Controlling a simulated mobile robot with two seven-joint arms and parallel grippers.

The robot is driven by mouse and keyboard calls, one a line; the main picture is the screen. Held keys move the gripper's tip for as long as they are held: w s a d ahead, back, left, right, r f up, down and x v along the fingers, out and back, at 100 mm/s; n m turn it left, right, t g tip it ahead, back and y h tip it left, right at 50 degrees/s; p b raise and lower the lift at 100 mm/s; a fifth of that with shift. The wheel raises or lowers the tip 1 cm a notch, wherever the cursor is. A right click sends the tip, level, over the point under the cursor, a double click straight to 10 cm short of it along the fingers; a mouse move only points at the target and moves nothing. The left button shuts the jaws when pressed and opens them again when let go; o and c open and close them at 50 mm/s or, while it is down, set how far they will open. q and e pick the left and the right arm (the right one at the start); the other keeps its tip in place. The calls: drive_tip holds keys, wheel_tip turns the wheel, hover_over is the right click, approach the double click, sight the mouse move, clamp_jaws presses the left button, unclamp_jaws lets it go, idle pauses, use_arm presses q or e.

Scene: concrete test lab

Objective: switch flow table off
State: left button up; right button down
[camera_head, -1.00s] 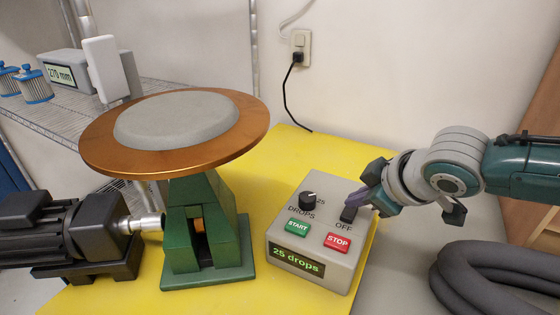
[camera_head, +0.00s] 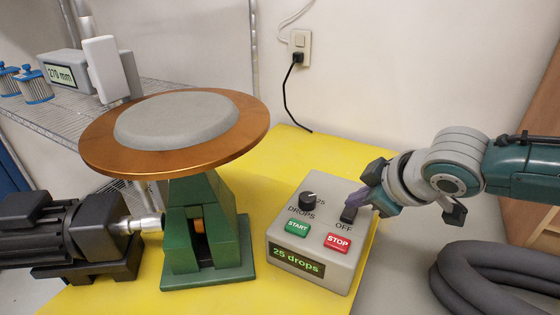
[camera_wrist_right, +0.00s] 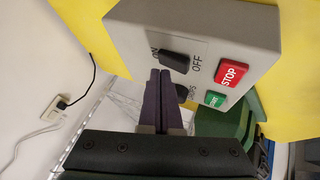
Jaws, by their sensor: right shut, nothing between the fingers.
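The flow table has a round copper-coloured disc (camera_head: 235,150) with a grey cake of material (camera_head: 175,122) on it, on a green stand (camera_head: 225,235). To its right is the grey control box (camera_head: 345,270), its display lit with "25 drops". On its top are a black ON/OFF switch (camera_head: 348,214), a knob, a green START button (camera_head: 298,227) and a red STOP button (camera_head: 338,243). My right gripper (camera_head: 358,199) is shut and empty, its fingertips right by the switch. The wrist view shows them by the switch's (camera_wrist_right: 174,62) ON side; contact is unclear.
A dark motor (camera_head: 65,235) joins the stand at left. A coiled grey hose (camera_head: 490,280) lies at lower right, below my right arm. A wall outlet (camera_head: 300,45) with a black cable is behind. The yellow mat (camera_head: 290,160) is clear behind the box.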

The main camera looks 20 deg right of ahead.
idle(0.5)
drive_tip(key=shift+f, duration=0.35)
drive_tip(key=shift+s+f, duration=0.15)
